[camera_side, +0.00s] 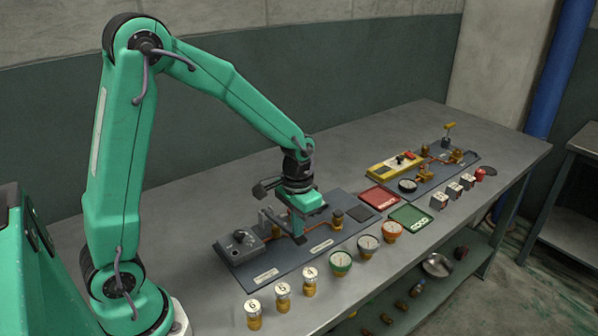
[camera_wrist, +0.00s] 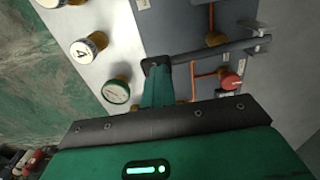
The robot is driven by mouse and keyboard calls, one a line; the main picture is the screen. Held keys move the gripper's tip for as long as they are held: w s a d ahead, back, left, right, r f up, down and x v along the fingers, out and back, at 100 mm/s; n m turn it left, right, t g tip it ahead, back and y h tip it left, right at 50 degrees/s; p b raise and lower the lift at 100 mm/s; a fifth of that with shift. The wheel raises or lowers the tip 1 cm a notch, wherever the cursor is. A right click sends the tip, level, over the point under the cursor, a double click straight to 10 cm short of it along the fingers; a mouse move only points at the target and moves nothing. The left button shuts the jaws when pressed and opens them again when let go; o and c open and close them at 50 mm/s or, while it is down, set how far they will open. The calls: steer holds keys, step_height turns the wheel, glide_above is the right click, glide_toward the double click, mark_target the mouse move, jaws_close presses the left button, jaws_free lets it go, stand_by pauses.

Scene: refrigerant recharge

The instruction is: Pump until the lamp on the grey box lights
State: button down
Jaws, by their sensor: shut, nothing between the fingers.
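The grey box (camera_side: 241,244) sits at the left end of the dark panel (camera_side: 285,268), with a dark knob-like part on top. I cannot make out a lit lamp on it. My gripper (camera_side: 298,237) is shut and points down over the middle of the panel, right of the grey box. In the wrist view its dark fingertips (camera_wrist: 155,63) are at the near end of a dark bar (camera_wrist: 215,50), which may be the pump lever. I cannot tell whether they touch it. The grey box does not show in the wrist view.
Numbered canisters (camera_side: 282,297) and round gauges (camera_side: 340,263) line the front of the bench. A brass fitting (camera_side: 337,218) stands right of my gripper. A red tray (camera_side: 380,197), a green tray (camera_side: 411,217) and a yellow device (camera_side: 396,165) lie further right.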

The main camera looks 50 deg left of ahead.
steer(key=shift+f, duration=0.8)
steer(key=shift+r, duration=2.7)
steer(key=shift+f, duration=0.1)
steer(key=shift+f, duration=0.95)
steer(key=shift+r, duration=1.1)
steer(key=shift+f, duration=0.1)
